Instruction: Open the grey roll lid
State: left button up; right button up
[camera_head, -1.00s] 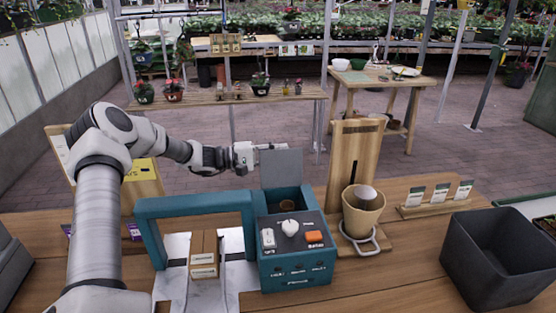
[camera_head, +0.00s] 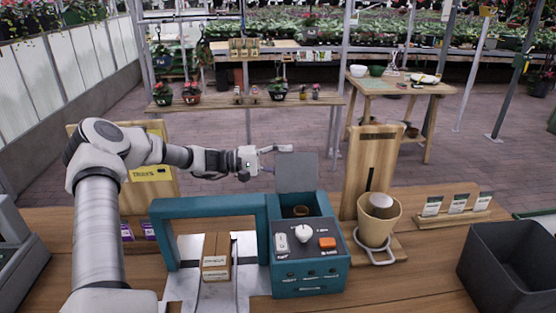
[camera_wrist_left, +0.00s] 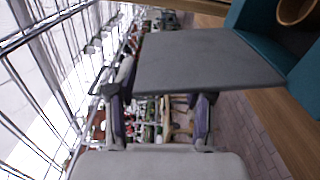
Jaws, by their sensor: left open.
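The grey lid (camera_head: 297,172) stands upright at the back of the teal box (camera_head: 310,275), and the box's rear compartment is uncovered. In the left wrist view the lid (camera_wrist_left: 205,60) is a flat grey panel that crosses in front of my fingers and hides their tips. My left gripper (camera_head: 278,150) is open and empty, at the lid's upper left edge in the head view. I cannot tell whether it touches the lid. In the left wrist view its two fingers (camera_wrist_left: 160,108) are spread apart. My right gripper is not in view.
A teal frame (camera_head: 205,208) with a small brown carton (camera_head: 216,256) stands left of the box. A wooden stand (camera_head: 370,165) with a tan pot (camera_head: 378,220) is on the right. A dark bin (camera_head: 510,265) sits at the far right. The space behind the lid is clear.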

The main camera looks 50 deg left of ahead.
pick_arm(q)
jog(key=v, duration=0.4)
jog(key=p+v, duration=0.9)
jog(key=p, duration=0.1)
dwell(0.8)
jog(key=shift+r, duration=0.1)
dwell(0.4)
